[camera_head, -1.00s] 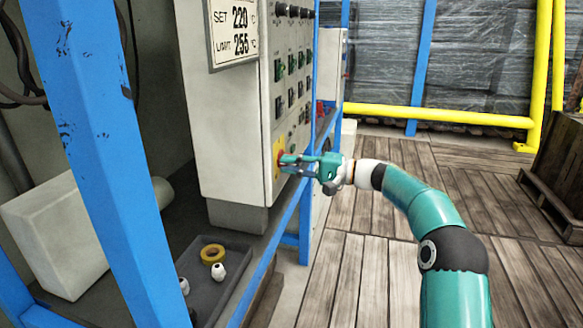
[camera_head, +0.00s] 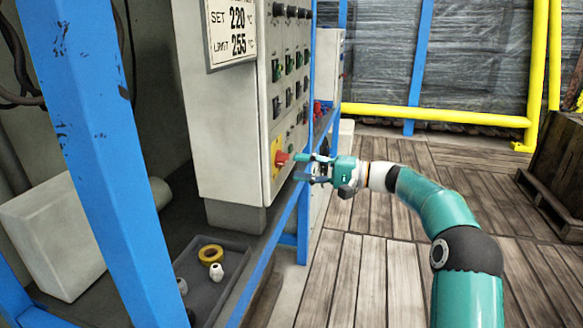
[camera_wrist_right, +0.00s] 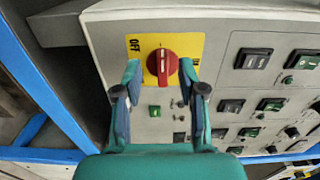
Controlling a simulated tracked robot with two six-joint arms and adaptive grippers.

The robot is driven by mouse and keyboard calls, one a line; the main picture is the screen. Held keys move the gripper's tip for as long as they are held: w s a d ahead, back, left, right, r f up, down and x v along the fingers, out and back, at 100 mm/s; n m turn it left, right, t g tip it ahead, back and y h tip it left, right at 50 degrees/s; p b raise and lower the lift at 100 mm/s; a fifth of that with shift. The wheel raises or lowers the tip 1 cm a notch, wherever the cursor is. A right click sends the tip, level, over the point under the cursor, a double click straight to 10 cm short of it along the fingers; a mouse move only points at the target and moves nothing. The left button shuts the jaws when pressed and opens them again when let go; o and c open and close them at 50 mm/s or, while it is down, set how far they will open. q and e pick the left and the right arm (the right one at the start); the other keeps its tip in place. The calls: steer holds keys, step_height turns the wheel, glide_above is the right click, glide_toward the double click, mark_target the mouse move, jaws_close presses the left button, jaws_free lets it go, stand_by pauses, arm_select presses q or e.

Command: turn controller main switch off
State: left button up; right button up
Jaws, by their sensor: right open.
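The controller's main switch is a red rotary knob (camera_head: 282,158) on a yellow plate (camera_head: 276,146), low on the cabinet's panel. In the right wrist view the knob (camera_wrist_right: 163,64) has its grip bar roughly upright in the picture. The plate (camera_wrist_right: 151,45) carries the word OFF at its left; a second marking at its upper right is too small to read surely. My right gripper (camera_head: 303,168) is open and empty, just in front of the knob. In the wrist view its fingertips (camera_wrist_right: 159,76) appear on either side of the knob. My left gripper is not in view.
The grey controller cabinet (camera_head: 226,120) has rows of switches beside the main switch. A blue post (camera_head: 105,150) stands at the left. A dark tray (camera_head: 205,290) with a yellow ring (camera_head: 211,254) lies below.

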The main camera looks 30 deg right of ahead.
steer(key=v, duration=0.8)
steer(key=shift+s+f, duration=0.1)
steer(key=shift+s, duration=0.05)
